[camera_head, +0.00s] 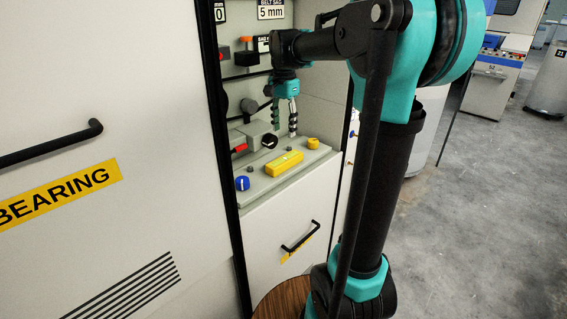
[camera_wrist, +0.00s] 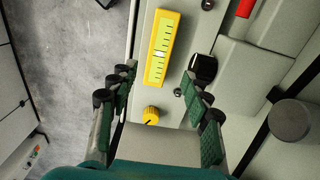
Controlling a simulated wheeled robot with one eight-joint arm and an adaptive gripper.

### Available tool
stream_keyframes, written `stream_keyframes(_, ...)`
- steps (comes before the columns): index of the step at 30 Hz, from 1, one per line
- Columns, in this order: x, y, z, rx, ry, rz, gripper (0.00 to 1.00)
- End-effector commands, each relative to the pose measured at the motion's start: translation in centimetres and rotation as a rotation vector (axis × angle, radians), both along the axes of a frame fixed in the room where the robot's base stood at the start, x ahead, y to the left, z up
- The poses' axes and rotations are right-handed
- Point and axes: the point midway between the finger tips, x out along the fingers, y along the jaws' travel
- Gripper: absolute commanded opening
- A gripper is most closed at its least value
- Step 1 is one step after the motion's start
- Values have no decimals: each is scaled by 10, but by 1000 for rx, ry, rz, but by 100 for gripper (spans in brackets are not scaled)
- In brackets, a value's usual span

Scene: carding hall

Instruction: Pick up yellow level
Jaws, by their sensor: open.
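The yellow level (camera_head: 285,163) lies flat on the grey machine ledge (camera_head: 262,187). It is a short yellow bar, and in the wrist view the level (camera_wrist: 162,50) shows a pale green scale along its top. My gripper (camera_head: 283,118) is above the ledge, over its back part, apart from the level. In the wrist view my gripper (camera_wrist: 158,88) has its two fingers spread wide, with nothing held between them. The near end of the level shows between the fingertips in that view.
A yellow knob (camera_head: 313,143) sits right of the level, and a blue knob (camera_head: 242,183) sits left. A black knob (camera_wrist: 204,68) and a red part (camera_head: 240,148) are close by. Walls with switches enclose the recess. A drawer handle (camera_head: 300,237) is below.

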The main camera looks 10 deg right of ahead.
Motion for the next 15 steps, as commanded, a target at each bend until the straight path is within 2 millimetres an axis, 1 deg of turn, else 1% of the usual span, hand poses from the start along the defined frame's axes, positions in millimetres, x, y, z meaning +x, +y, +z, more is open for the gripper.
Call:
stream_keyframes(1, 0, 0, -11, 0, 0, 0, 48)
stream_keyframes(3, 0, 0, -25, 0, 0, 0, 48)
stream_keyframes(9, 0, 0, -60, 1, -1, 1, 48)
stream_keyframes(12, 0, 0, -70, 1, -1, 1, 48)
stream_keyframes(15, 0, 0, -76, 1, -1, 1, 48)
